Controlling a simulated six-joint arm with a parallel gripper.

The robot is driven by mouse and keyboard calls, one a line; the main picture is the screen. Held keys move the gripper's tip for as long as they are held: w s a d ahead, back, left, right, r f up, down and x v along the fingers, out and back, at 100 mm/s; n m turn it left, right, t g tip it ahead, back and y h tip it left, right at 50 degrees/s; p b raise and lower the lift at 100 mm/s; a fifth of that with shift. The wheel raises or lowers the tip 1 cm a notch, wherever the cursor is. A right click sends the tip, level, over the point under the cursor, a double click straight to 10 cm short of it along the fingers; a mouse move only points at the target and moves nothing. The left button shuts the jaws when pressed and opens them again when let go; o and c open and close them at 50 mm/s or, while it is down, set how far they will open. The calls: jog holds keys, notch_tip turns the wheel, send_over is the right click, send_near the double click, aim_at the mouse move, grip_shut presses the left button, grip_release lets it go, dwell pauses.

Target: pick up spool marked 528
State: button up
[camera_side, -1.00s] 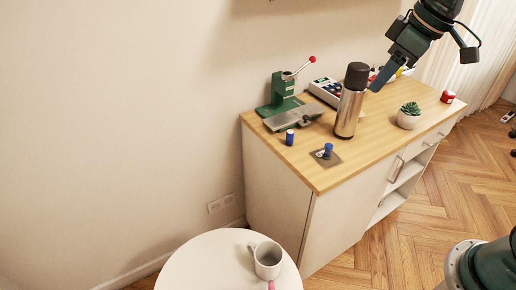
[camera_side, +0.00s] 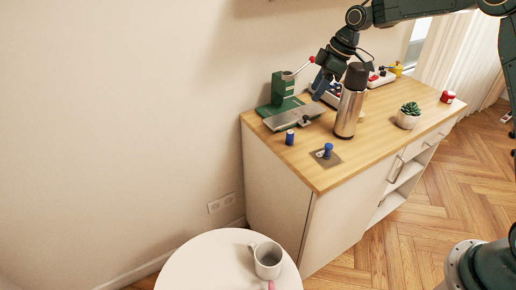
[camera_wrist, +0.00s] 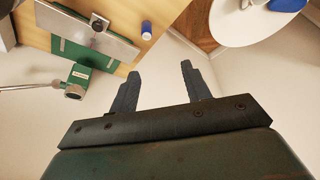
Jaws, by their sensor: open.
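A small blue spool (camera_side: 289,137) stands upright near the left edge of the wooden counter top, in front of the green press. A blue spool also shows in the wrist view (camera_wrist: 146,30), with a white end. A second blue knob-like piece (camera_side: 327,151) stands on a dark square plate (camera_side: 334,161). A red spool-like piece (camera_side: 447,96) stands at the counter's right end. I cannot read the number 528 on any of them. My gripper (camera_side: 318,96) is over the back of the counter, by the press and the flask; its open, empty fingers (camera_wrist: 157,72) show in the wrist view.
A green press (camera_side: 284,92) with a red-knobbed lever stands at the back left. A tall steel flask (camera_side: 347,112) stands close to my gripper. A potted succulent (camera_side: 408,117) is to the right. A mug (camera_side: 267,262) sits on a white round table (camera_side: 205,262). The counter front is mostly clear.

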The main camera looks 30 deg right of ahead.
jog(key=n, duration=0.2)
send_near(292, 131)
jog(key=shift+y, duration=0.3)
jog(key=shift+x, duration=3.15)
jog(key=shift+s+d+f, duration=0.1)
jog(key=shift+d+f, duration=0.05)
jog(key=shift+x, duration=2.55)
grip_shut()
